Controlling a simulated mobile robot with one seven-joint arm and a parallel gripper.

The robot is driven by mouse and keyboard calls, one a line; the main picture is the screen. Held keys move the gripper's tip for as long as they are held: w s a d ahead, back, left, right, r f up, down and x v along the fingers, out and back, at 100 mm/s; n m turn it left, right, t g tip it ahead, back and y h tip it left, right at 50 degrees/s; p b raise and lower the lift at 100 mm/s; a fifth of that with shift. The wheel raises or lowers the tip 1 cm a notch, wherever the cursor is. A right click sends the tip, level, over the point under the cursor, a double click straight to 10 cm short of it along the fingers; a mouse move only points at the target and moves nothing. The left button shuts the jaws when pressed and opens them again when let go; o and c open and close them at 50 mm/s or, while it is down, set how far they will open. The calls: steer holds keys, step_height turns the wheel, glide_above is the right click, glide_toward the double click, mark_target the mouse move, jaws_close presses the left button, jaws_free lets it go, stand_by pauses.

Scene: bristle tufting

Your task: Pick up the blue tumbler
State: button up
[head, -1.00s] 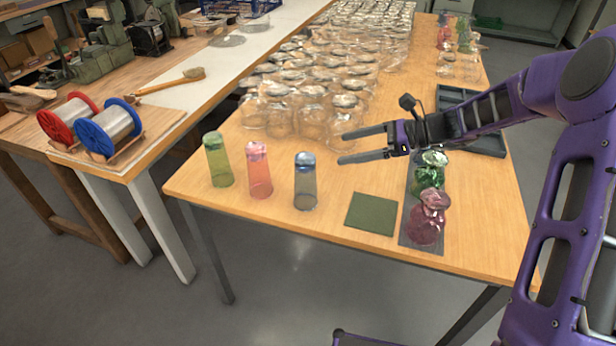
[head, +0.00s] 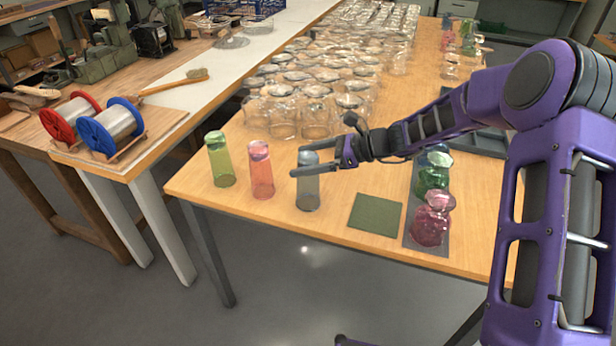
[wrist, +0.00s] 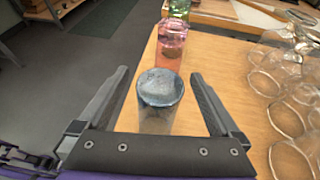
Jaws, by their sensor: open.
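The blue tumbler (head: 308,192) stands upright on the wooden table near its front edge, right of the pink tumbler (head: 261,172) and the green tumbler (head: 221,160). My gripper (head: 298,160) is open, with one finger in front of the blue tumbler's upper part and the other behind it. In the wrist view the blue tumbler (wrist: 158,95) is between the spread fingers, with visible gaps on both sides. The pink tumbler (wrist: 172,38) shows beyond it.
Many clear glasses (head: 300,90) crowd the table behind the tumblers. A green square mat (head: 375,214) lies to the right. A dark strip (head: 426,245) holds a pink vase (head: 432,220) and a green one (head: 433,176), with a bluish one behind. The mat is bare.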

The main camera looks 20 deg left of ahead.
steer(key=shift+c, duration=0.2)
steer(key=shift+r, duration=0.1)
jaws_close()
stand_by(0.4)
